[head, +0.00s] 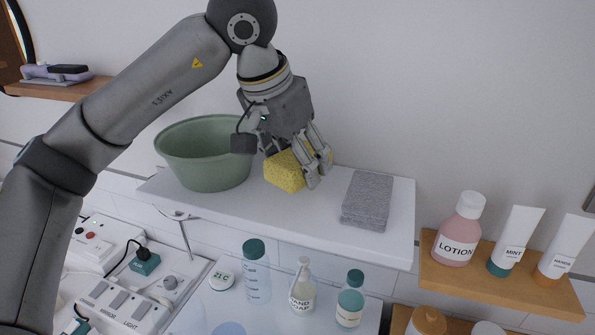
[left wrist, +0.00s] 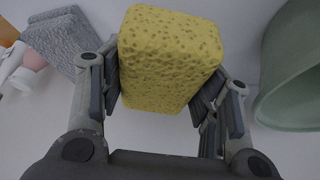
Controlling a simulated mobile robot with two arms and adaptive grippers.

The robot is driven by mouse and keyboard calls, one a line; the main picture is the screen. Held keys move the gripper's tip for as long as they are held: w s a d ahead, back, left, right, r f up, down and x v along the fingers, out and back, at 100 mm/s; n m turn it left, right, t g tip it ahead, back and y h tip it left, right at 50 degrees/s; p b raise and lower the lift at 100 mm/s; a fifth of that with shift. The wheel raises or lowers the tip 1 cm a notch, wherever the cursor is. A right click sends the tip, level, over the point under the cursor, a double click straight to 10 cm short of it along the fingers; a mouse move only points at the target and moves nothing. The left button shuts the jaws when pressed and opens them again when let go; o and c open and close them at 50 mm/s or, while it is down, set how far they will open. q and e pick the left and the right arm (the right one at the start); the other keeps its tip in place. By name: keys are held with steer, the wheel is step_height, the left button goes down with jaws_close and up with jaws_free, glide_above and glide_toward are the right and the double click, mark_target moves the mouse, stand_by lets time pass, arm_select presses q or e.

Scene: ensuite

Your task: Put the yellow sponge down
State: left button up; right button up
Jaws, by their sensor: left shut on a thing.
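The yellow sponge (head: 284,172) is a porous block held by my left gripper (head: 318,166), just over or on the white shelf (head: 335,240). I cannot tell whether it touches the shelf. In the left wrist view the sponge (left wrist: 168,58) sits between both fingers of the left gripper (left wrist: 165,95), which are shut on its sides. It lies between the green basin and the grey folded cloth. The fingers hide its right part in the head view. My right gripper is not in view.
A green basin (head: 205,155) stands left of the sponge, and a grey folded cloth (head: 368,200) lies right of it. Bottles, including hand soap (head: 302,290), stand below the shelf. A wooden shelf (head: 500,287) at right holds a lotion bottle (head: 460,232) and tubes.

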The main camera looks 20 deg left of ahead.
mark_target(299, 195)
arm_select(q)
steer(key=f, duration=0.3)
steer(key=shift+w+a+f+p, duration=0.15)
steer(key=shift+w+f+p, duration=0.15)
steer(key=shift+f+p, duration=0.1)
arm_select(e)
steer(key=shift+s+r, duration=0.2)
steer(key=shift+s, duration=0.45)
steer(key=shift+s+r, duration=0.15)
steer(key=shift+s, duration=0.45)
arm_select(q)
steer(key=shift+s+f+b, duration=0.2)
steer(key=shift+f+b, duration=0.35)
steer(key=shift+b, duration=0.05)
steer(key=o, duration=0.9)
steer(key=shift+w+d+f, duration=0.1)
steer(key=shift+w+d, duration=0.05)
steer(key=shift+d, duration=0.05)
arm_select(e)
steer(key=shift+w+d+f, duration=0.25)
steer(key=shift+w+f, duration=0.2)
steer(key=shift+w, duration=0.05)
arm_select(q)
steer(key=shift+a, duration=0.15)
steer(key=shift+r, duration=0.2)
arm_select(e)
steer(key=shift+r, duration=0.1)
